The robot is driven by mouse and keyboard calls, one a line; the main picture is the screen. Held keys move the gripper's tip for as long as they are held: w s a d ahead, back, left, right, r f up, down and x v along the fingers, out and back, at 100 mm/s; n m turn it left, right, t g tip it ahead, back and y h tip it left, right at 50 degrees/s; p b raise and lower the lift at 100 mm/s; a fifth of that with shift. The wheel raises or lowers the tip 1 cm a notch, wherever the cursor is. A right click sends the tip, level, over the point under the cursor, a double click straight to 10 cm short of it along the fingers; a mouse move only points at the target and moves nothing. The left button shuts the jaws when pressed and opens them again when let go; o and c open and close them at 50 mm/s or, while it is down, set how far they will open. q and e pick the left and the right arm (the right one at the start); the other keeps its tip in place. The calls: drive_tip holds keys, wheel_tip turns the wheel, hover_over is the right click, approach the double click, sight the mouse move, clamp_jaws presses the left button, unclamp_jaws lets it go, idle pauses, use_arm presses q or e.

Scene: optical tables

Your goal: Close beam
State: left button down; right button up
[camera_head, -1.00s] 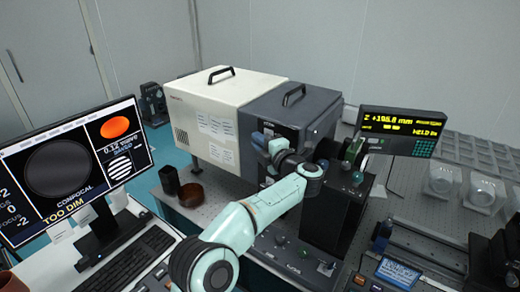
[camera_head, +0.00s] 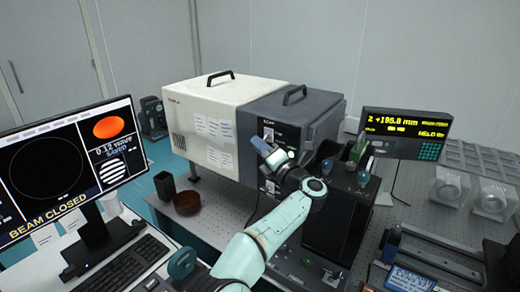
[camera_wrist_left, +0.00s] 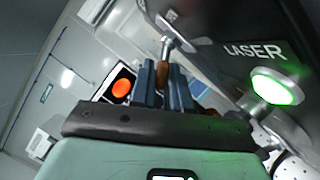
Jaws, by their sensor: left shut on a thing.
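The dark grey housing (camera_head: 318,117) forms the right part of the big white-and-grey instrument. My left gripper (camera_head: 262,146) is at its front panel. In the left wrist view, the blue fingers (camera_wrist_left: 163,85) are shut on the brown handle of a small lever (camera_wrist_left: 164,72), whose metal shaft joins the dark panel marked LASER. A green-lit button (camera_wrist_left: 275,86) glows beside it. The monitor (camera_head: 68,172) reads BEAM CLOSED, with a black circle above the words. In the head view the gripper hides the lever. My right gripper is out of view.
A yellow-lettered readout (camera_head: 405,133) stands right of a black block with several knobs (camera_head: 335,215). A brown dish (camera_head: 187,202) and a dark cup (camera_head: 166,186) stand left of my arm. Glass-topped pieces (camera_head: 490,197) and a rail assembly (camera_head: 440,255) lie at right.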

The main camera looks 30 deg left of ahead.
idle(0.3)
use_arm(q)
drive_tip(key=c, duration=1.2)
unclamp_jaws()
drive_tip(key=shift+s+d+f+b, duration=0.2)
drive_tip(key=shift+d+b, duration=0.1)
drive_tip(key=shift+d, duration=0.2)
drive_tip(key=b+v, duration=0.2)
drive_tip(key=v, duration=1)
drive_tip(key=shift+d, duration=0.1)
